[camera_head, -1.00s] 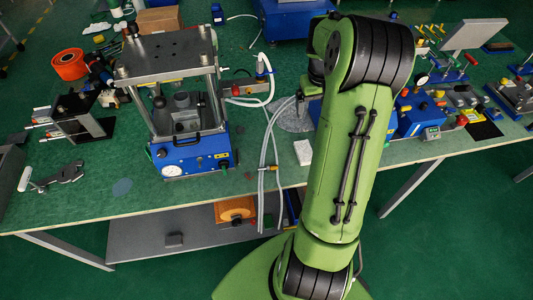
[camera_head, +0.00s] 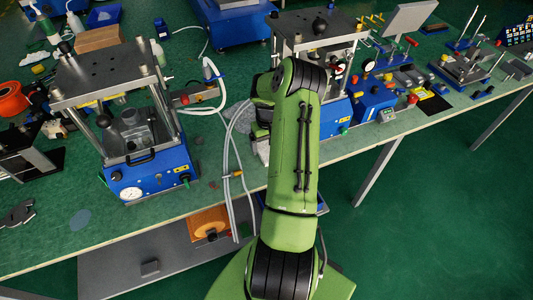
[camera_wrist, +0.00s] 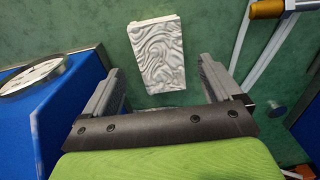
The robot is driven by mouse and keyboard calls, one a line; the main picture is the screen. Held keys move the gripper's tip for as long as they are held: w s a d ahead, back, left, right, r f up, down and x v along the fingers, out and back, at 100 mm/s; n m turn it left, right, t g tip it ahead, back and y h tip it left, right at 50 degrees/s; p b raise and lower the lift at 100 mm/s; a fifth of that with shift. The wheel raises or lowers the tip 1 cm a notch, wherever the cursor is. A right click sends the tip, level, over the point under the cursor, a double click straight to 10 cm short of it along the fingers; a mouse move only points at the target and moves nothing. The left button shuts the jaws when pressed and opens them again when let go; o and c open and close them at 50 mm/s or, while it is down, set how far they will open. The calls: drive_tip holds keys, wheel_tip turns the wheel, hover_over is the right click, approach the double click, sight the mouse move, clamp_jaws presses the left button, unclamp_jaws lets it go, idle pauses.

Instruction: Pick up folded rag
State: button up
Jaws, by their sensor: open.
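The folded rag (camera_wrist: 158,55) is white with wavy grey markings and lies flat on the green bench top in the wrist view. My gripper (camera_wrist: 162,67) is open, with one finger on each side of the rag's near end as seen in this view. The fingers hold nothing, and I cannot tell how high they are above the bench. In the head view my arm hides my fingers and most or all of the rag.
A blue housing with a round gauge (camera_wrist: 34,76) stands close on the left in the wrist view. Pale hoses (camera_wrist: 262,48) with an orange clamp (camera_wrist: 267,9) run on the right. In the head view a press (camera_head: 140,140) stands left of my arm, and another stands behind it.

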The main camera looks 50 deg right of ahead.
sight(267, 150)
wheel_tip(267, 150, down, 3)
drive_tip(key=shift+w+r, duration=0.1)
drive_tip(key=c, duration=1.1)
wheel_tip(267, 150, up, 10)
drive_tip(key=shift+r+p, duration=0.1)
drive_tip(key=shift+p, duration=0.4)
